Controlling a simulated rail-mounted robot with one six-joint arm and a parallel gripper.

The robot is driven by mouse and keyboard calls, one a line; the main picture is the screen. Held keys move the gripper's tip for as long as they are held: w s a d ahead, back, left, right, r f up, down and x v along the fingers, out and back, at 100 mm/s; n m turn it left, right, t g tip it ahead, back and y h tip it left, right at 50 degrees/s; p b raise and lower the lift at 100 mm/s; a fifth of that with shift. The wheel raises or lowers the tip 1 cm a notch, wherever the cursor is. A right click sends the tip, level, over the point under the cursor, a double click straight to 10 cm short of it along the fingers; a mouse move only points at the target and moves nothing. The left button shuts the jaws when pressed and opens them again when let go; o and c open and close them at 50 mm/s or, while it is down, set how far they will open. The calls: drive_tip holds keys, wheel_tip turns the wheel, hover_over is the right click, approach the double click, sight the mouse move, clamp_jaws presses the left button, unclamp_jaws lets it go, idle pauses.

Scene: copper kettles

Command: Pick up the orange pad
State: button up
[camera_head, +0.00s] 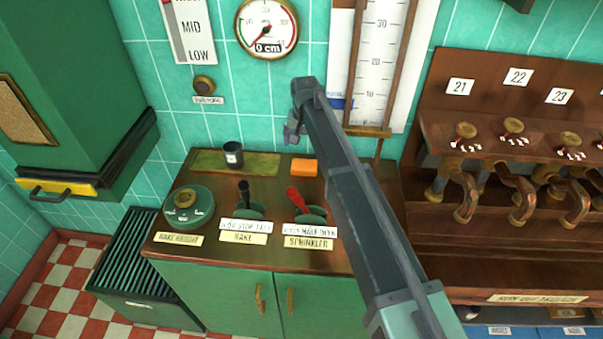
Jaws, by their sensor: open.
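The orange pad (304,168) is a small flat orange block. It lies on the brown countertop toward the back, just right of a green mat. My arm reaches up from the lower right across the counter. My gripper (293,133) is at its far end, seen small and from the side, in front of the tiled wall. In the picture it is just above and slightly left of the pad, apart from it. It is open, and nothing shows between its fingers.
A dark cup (233,154) stands on the green mat (262,165). A round dial (188,207), a black lever (244,194) and a red lever (298,200) are along the counter's front. A tall gauge (378,65) stands behind my arm. Numbered taps (466,195) are at right.

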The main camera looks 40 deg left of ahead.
sight(304, 164)
wheel_tip(304, 164, down, 11)
drive_tip(key=b, duration=1)
drive_tip(key=shift+s, duration=0.15)
drive_tip(key=shift+d+r, duration=0.1)
drive_tip(key=shift+r, duration=0.2)
drive_tip(key=shift+c, duration=0.3)
drive_tip(key=c, duration=0.6)
wheel_tip(304, 164, up, 10)
drive_tip(key=p, duration=1)
drive_tip(key=shift+r, duration=0.2)
drive_tip(key=shift+c, duration=0.2)
drive_tip(key=shift+f, duration=0.2)
